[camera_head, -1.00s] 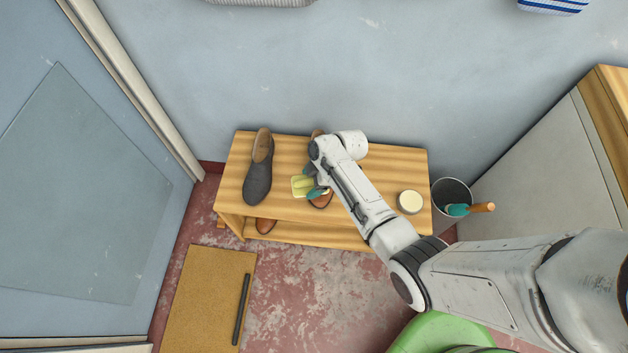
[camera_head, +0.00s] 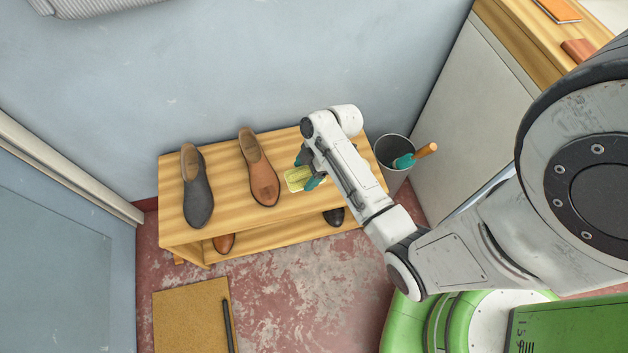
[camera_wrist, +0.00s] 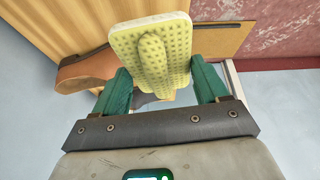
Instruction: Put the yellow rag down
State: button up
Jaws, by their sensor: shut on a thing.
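The yellow rag (camera_head: 298,178) is a pale, dimpled piece with a raised ridge in the wrist view (camera_wrist: 176,62). My gripper (camera_head: 308,170) is shut on it, with a green finger at either side in the wrist view (camera_wrist: 163,85). The rag shows over the top of the wooden shoe bench (camera_head: 225,170), right of a brown shoe (camera_head: 260,175). I cannot tell whether it touches the bench top. My arm hides the right part of the bench.
A grey shoe (camera_head: 197,190) stands left of the brown one. Lower down are a brown shoe (camera_head: 224,243) and a dark shoe (camera_head: 334,217). A grey bin (camera_head: 392,150) with an orange-handled tool (camera_head: 415,157) stands right of the bench. A mat (camera_head: 190,315) lies in front.

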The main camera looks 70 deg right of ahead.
jog(key=s+d+m+b, duration=0.2)
jog(key=s+b, duration=0.2)
jog(key=s, duration=0.8)
jog(key=w+d+f+b, duration=0.1)
jog(key=w+d+f, duration=0.1)
jog(key=w+f, duration=0.1)
jog(key=w+d+f+b, duration=0.1)
jog(key=w+f, duration=0.2)
jog(key=w, duration=0.2)
jog(key=w+d+f+b, duration=0.1)
jog(key=w+d+f, duration=0.1)
jog(key=w+f, duration=0.1)
jog(key=shift+w+d+b, duration=0.35)
jog(key=shift+w+b, duration=0.05)
jog(key=shift+w, duration=0.1)
jog(key=shift+f+b, duration=0.35)
jog(key=shift+f, duration=1.1)
jog(key=shift+f, duration=0.1)
jog(key=shift+f, duration=0.1)
jog(key=o, duration=1)
